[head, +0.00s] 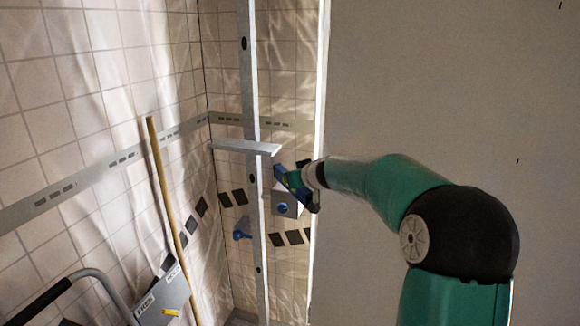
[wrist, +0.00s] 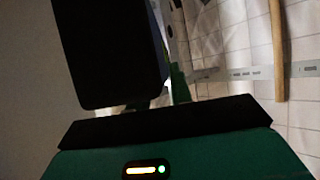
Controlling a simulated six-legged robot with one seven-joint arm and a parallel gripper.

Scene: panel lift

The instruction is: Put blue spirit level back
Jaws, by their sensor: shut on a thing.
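The blue spirit level (head: 280,172) shows in the head view as a short blue piece at the end of my arm, mostly hidden by my gripper. In the wrist view a large dark block, which looks like the end of the level (wrist: 108,50), fills the upper left, with a thin blue edge on its right side. My gripper (head: 300,188) is shut on it, in front of the metal stud and just below a grey ledge (head: 245,147). The fingertips are dark and hard to make out.
A metal stud (head: 252,100) stands upright beside my gripper. A grey box with a blue round part (head: 285,205) is just below it. A blue fitting (head: 242,235) is lower left. A wooden pole (head: 170,210) leans left, near a grey case (head: 163,297). A large plain panel (head: 450,90) fills the right.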

